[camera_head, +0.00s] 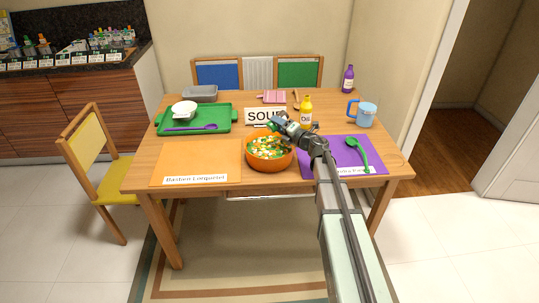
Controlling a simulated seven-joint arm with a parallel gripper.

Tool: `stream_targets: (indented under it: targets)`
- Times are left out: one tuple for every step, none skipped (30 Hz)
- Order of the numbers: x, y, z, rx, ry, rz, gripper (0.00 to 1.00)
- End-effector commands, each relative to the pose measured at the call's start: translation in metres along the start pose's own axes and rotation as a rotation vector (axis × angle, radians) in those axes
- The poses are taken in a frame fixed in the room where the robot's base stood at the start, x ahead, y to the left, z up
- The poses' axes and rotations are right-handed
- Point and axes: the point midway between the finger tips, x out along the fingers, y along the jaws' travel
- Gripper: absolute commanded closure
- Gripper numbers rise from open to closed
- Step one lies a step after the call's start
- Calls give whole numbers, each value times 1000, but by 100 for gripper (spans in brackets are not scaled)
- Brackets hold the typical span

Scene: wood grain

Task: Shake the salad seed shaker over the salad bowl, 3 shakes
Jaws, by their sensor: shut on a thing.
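The salad bowl (268,165) is orange, filled with mixed salad, and stands upright near the table's front middle. My gripper (280,125) is above and behind the bowl's rim, apart from it, in front of the "SOUP" sign. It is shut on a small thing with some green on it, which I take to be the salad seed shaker. The gripper largely hides this thing, so its tilt cannot be made out.
The "SOUP" sign (257,116) and a yellow bottle (306,110) stand close behind the gripper. A green tray (215,119) is at left, with a white bowl. A purple mat (320,170) with a green ladle (357,153) and a blue mug (368,115) are at right. The orange mat (195,160) is mostly clear.

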Motion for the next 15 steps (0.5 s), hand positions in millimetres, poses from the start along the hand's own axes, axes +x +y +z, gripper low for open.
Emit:
stream_targets:
  targets:
    - [0, 4, 1, -1, -1, 1, 100]
    - [0, 6, 2, -1, -1, 1, 100]
    - [0, 8, 3, 0, -1, 1, 100]
    - [0, 10, 4, 0, 0, 1, 100]
    - [0, 12, 4, -1, 0, 1, 100]
    - [-1, 14, 6, -1, -1, 1, 100]
    - [-1, 16, 6, -2, -1, 1, 100]
    - [-1, 18, 7, -2, -1, 1, 100]
    - [-1, 20, 8, -1, -1, 1, 100]
    - [-1, 22, 9, 0, -1, 1, 100]
    - [-1, 24, 9, 0, -1, 1, 100]
    - [-1, 26, 10, 0, -1, 1, 100]
    - [-1, 28, 11, 0, -1, 1, 100]
    - [-1, 30, 12, -1, 0, 0, 100]
    - [-1, 32, 13, -2, 0, 0, 100]
